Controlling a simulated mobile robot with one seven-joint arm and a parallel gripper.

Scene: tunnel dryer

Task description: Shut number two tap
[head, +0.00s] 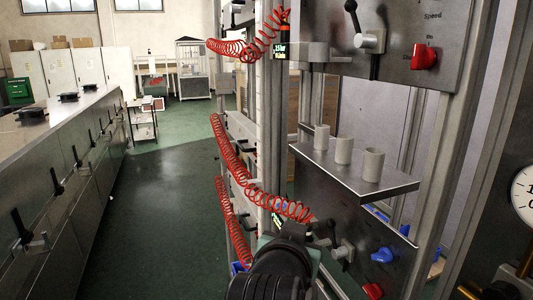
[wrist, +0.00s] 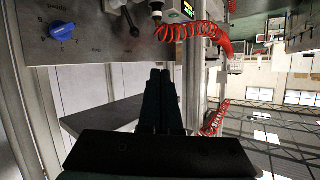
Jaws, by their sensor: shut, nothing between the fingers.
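My gripper (wrist: 161,72) shows in the wrist view with its dark fingers together and nothing between them. The fingertips are apart from the grey panel above them. That panel carries a blue knob (wrist: 62,30), a black lever (wrist: 130,18) and a metal fitting (wrist: 156,10). In the head view, the lower panel has a blue knob (head: 383,255), a red knob (head: 373,290) and a metal tap fitting (head: 343,249) with a dark handle. The upper panel has a black lever (head: 352,14) and a red knob (head: 424,57). I cannot read which tap is number two.
A shelf (head: 365,187) with several pale cups, one being a grey cup (head: 373,164), juts out between the panels. Coiled red hoses (head: 230,165) hang beside the frame. A long steel cabinet (head: 65,170) stands left, with clear green floor (head: 165,210) between.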

